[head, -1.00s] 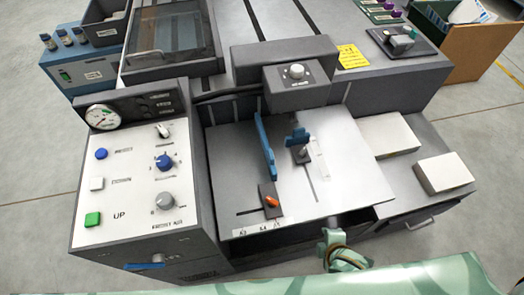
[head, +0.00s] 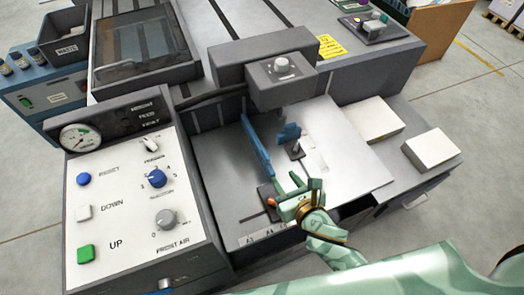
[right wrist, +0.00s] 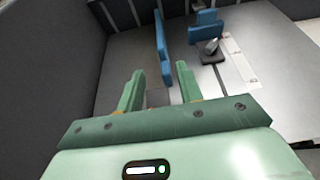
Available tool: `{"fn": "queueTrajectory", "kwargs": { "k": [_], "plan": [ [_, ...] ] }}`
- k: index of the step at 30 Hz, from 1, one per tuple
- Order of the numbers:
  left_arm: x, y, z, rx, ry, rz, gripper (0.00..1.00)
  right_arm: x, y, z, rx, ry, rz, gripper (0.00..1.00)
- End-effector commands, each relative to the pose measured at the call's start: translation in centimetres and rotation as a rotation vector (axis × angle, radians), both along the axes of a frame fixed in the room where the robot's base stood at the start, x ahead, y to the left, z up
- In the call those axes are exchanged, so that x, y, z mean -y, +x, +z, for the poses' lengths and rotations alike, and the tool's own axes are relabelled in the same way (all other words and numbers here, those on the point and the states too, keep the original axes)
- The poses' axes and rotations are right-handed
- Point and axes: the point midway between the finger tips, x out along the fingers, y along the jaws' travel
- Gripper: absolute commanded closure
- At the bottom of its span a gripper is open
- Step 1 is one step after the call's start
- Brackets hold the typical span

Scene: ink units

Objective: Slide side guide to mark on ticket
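The long blue side guide (head: 256,148) stands upright on the grey feed board (head: 225,165); it also shows ahead in the right wrist view (right wrist: 162,42). An orange lever (head: 271,201) on a dark block sits near its front end. A shorter blue guide (head: 288,134) with a dark foot and knob stands to its right. Size labels (head: 262,237) mark the board's front edge. A yellow ticket (head: 329,46) is on the machine; its writing is too small to read. My right gripper (head: 297,183) is open and empty, just right of the lever. My left gripper is not in view.
A grey feeder head (head: 281,80) overhangs the back of the board. A control panel (head: 130,200) with a gauge and knobs stands at left. Two white paper stacks (head: 362,119) (head: 432,149) lie on the right shelf.

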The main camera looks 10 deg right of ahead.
Motion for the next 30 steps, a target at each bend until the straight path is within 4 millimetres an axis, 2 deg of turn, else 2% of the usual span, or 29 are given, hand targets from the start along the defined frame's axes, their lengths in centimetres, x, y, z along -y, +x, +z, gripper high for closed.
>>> {"fn": "queueTrajectory", "kwargs": {
  "k": [5,12,18,24,30],
  "plan": [
    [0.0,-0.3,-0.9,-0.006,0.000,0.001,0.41,-0.5,2.4,-1.1,0.002,0.001,0.001,0.64],
    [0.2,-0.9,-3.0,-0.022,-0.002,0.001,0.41,-1.6,8.0,-3.8,-0.001,0.002,0.000,0.64],
    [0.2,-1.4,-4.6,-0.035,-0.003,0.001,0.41,-2.4,12.0,-5.5,-0.002,0.002,0.000,0.64],
    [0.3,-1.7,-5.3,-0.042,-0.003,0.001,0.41,-2.8,14.1,-6.2,-0.003,0.003,0.000,0.64],
    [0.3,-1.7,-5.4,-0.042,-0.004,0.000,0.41,-2.9,14.5,-6.2,-0.001,0.002,0.000,0.64]
  ]
}}
